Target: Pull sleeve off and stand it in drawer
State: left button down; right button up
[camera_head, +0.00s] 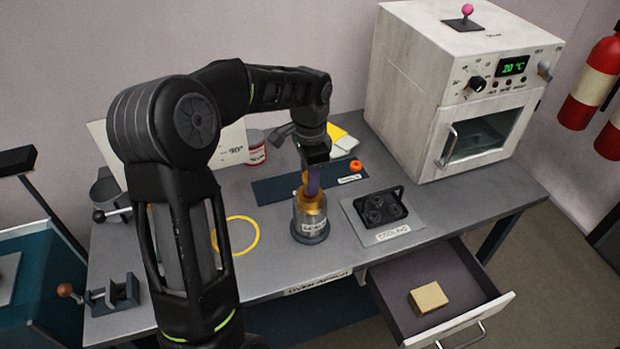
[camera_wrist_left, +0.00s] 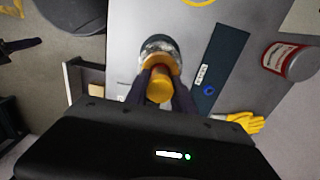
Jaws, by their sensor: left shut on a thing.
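The gold-coloured sleeve (camera_head: 311,201) stands upright at the mouth of a silver metal cylinder (camera_head: 310,222) on the bench. It also shows in the left wrist view (camera_wrist_left: 160,86) between the two dark fingers. My left gripper (camera_head: 313,180) points down and is shut on the sleeve from above. The fingers hide part of it, and I cannot tell how deep it sits in the cylinder. The drawer (camera_head: 395,312) under the bench's right side is pulled open, with a tan block (camera_head: 428,298) inside. My right gripper is not in view.
A white oven (camera_head: 425,110) stands at the back right. A small vise (camera_head: 122,292) is at left.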

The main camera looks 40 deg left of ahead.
pick_arm(q)
jog(key=shift+r+p, duration=0.45)
jog(key=shift+r, duration=0.2)
jog(key=shift+r+p, duration=1.7)
jog(key=shift+r, duration=0.5)
jog(key=w+d+f+n, duration=0.1)
jog(key=w+d+n, duration=0.1)
jog(key=d, duration=0.6)
jog(key=w+d+f+n+b, duration=0.1)
jog(key=w+d+f+n, duration=0.1)
jog(key=d+n, duration=0.3)
jog(key=d, duration=0.4)
jog(key=shift+f, duration=0.3)
jog(key=shift+d, duration=0.1)
